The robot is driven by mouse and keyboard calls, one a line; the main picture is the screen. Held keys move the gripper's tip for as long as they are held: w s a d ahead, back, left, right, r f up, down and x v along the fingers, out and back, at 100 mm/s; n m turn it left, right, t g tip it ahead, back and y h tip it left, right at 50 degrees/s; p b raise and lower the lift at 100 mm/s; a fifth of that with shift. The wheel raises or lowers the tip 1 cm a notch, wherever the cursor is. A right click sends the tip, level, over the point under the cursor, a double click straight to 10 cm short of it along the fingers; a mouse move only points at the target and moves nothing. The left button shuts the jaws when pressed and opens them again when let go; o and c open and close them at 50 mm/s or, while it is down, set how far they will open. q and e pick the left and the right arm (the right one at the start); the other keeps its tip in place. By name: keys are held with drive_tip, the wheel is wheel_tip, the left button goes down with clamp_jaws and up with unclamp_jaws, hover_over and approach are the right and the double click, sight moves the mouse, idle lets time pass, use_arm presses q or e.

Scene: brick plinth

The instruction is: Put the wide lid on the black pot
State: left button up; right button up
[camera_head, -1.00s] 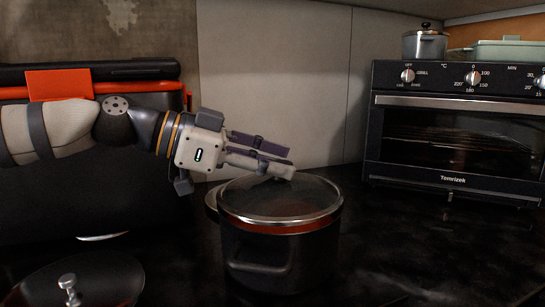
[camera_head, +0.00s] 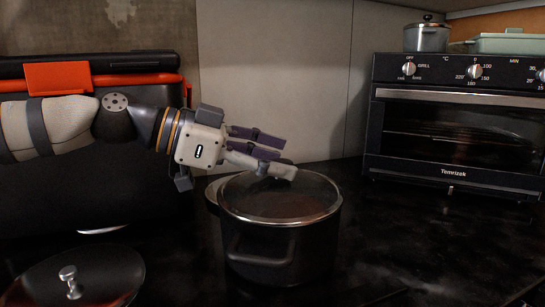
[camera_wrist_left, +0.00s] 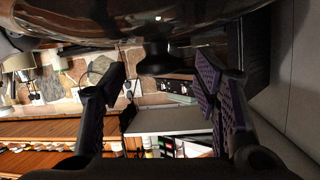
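The black pot (camera_head: 268,255) stands on the dark counter. The wide lid (camera_head: 300,198), glass with a steel rim, lies over its mouth and looks level and seated. My left gripper (camera_head: 275,158) is just above the lid's far side, fingers spread. In the left wrist view the open fingers (camera_wrist_left: 160,85) stand apart, with the lid's dark knob (camera_wrist_left: 158,58) near the gap and the lid's glass (camera_wrist_left: 215,22) across the top. My right gripper is not in view.
Another lid (camera_head: 105,277) with a steel knob lies at the front left. A toaster oven (camera_head: 455,180) stands at the right, with a small pot (camera_head: 427,40) and a pale green dish (camera_head: 510,44) on it. A black case (camera_head: 50,200) is behind my left arm. Counter right of the pot is mostly clear.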

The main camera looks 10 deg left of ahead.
use_arm(q)
drive_tip(key=v, duration=1.2)
drive_tip(key=shift+s, duration=0.1)
